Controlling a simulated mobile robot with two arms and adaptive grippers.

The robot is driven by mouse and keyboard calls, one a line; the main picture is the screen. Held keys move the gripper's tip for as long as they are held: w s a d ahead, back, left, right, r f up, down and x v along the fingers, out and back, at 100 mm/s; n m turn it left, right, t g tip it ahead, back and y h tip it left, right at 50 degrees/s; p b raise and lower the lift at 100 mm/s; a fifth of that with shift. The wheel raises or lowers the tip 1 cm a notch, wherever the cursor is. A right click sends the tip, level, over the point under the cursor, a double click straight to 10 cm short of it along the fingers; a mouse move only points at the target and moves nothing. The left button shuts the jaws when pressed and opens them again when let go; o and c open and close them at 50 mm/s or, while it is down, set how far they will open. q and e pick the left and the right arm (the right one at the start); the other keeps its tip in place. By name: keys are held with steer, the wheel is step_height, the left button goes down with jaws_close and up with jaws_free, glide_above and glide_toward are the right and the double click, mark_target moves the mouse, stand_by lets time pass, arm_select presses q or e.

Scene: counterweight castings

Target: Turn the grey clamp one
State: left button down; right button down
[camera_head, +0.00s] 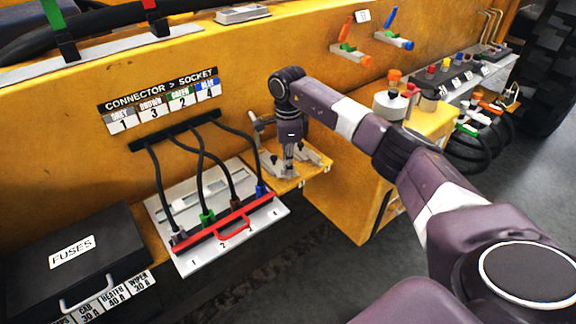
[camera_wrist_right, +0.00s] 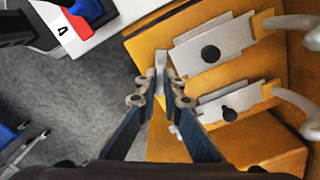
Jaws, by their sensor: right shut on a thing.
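My right gripper (camera_head: 289,170) points down at a small yellow ledge (camera_head: 312,179) on the side of the yellow body. In the right wrist view its fingertips (camera_wrist_right: 160,92) are closed together on a narrow light-grey piece of the grey clamp (camera_wrist_right: 161,60). The fingertips hide the lower end of that piece. Beside it are two grey metal plates, one farther (camera_wrist_right: 212,48) and one nearer (camera_wrist_right: 236,100), each with a black round part and a pale curved handle. In the head view the gripper partly hides these parts. My left gripper is not in view.
Left of the ledge is a white socket panel (camera_head: 186,258) with a red bar (camera_head: 212,236) and several plugged cables. A black fuse box (camera_head: 70,262) stands farther left. Right of the ledge, a yellow box (camera_head: 364,205) carries an orange-topped knob (camera_head: 394,76).

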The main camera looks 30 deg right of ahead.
steer(key=m, duration=0.5)
steer(key=shift+w+r+m, duration=0.1)
steer(key=shift+r+m, duration=0.05)
steer(key=shift+m, duration=0.15)
steer(key=m, duration=0.5)
steer(key=shift+w+m, duration=0.1)
steer(key=shift+m, duration=0.2)
steer(key=c, duration=2.1)
jaws_free()
step_height(320, 180, up, 12)
steer(key=shift+f, duration=0.1)
